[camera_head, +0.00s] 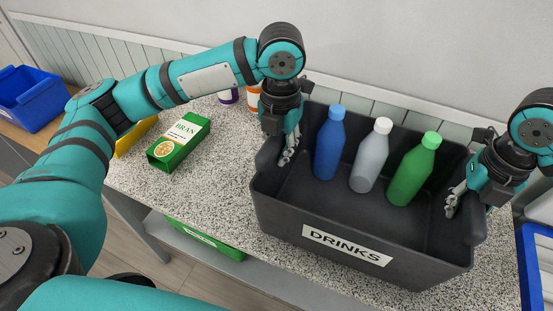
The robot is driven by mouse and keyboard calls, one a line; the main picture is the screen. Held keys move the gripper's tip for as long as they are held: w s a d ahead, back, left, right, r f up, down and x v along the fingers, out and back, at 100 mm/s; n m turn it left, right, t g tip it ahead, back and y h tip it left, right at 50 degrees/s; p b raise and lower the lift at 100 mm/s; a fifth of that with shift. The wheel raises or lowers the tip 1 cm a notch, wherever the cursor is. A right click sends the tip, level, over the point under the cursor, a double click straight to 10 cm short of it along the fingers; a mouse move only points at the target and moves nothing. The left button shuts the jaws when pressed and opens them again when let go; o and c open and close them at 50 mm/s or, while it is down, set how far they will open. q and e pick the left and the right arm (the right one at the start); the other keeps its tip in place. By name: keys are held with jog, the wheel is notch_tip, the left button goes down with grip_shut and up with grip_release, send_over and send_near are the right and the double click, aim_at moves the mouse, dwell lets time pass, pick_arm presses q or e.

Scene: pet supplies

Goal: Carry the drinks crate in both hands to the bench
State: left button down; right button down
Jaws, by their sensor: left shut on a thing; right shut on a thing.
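The drinks crate (290,221) is a dark grey open box with a white DRINKS label (347,245) on its near wall. A blue bottle (329,145), a grey bottle with a white cap (371,157) and a green bottle (413,172) stand upright in it. My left gripper (286,156) is shut on the crate's left wall. My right gripper (452,203) is shut on its right wall. The crate is over the speckled counter (216,190); I cannot tell whether it touches it. The crate's underside is hidden.
A green BRAN box (179,143) lies on the counter left of the crate, beside a yellow item (137,136) partly behind my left arm. A blue bin (30,97) is at far left; another blue edge shows at right. A green container (205,238) is below the counter.

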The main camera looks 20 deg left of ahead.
pick_arm(q)
jog(key=c, duration=1.9)
grip_release()
jog(key=shift+a+f, duration=0.15)
jog(key=shift+a, duration=0.05)
pick_arm(e)
jog(key=c, duration=1.9)
grip_release()
jog(key=shift+d+f, duration=0.15)
jog(key=shift+d, duration=0.05)
pick_arm(q)
jog(key=o, duration=0.4)
jog(key=shift+s+d, duration=0.1)
jog(key=shift+s, duration=0.1)
pick_arm(e)
jog(key=o, duration=0.4)
jog(key=shift+s+a, duration=0.1)
jog(key=shift+s, duration=0.1)
pick_arm(q)
jog(key=shift+w, duration=0.1)
pick_arm(e)
jog(key=shift+w, duration=0.1)
pick_arm(q)
jog(key=shift+r, duration=0.3)
notch_tip(320, 180, up, 12)
jog(key=shift+f, duration=0.25)
pick_arm(e)
notch_tip(320, 180, up, 12)
jog(key=shift+r, duration=0.1)
